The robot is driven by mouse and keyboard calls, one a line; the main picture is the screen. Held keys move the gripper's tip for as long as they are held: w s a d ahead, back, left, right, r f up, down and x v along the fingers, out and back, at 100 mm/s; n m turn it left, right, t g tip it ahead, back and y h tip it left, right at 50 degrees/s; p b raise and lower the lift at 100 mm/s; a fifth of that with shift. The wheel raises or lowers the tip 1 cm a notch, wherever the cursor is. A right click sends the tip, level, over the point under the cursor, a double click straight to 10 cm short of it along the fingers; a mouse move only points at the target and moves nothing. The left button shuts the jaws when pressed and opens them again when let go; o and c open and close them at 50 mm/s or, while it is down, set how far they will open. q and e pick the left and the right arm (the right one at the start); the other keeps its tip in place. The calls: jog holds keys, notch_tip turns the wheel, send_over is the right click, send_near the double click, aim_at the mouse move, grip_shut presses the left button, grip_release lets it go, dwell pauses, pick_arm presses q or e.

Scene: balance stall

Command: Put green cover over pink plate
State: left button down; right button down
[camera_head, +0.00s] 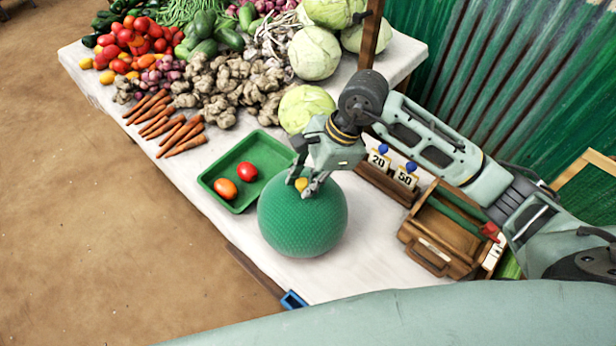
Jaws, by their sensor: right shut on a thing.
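The green cover (302,220) is a round, textured dome with a yellow knob (301,184) on top. It is at the front middle of the white table, just right of the green tray. My right gripper (308,188) comes down over the dome from above and is shut on its knob. I cannot tell whether the dome rests on the table or hangs just above it. The pink plate is not visible; anything under the dome is hidden. My left gripper is not in view.
The green tray (208,182) holds a red tomato (247,171) and an orange one (225,189). A wooden box (440,238) and price cards (378,160) stand at the right. Vegetables and cabbages (314,53) crowd the back. A blue item (293,299) is at the front edge.

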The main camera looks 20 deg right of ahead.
jog(key=shift+f+b, duration=2.4)
jog(key=shift+f, duration=1.55)
jog(key=c, duration=1.5)
grip_release()
jog(key=shift+c, duration=0.2)
jog(key=o, duration=0.6)
jog(key=shift+c, duration=0.2)
jog(key=shift+r, duration=0.1)
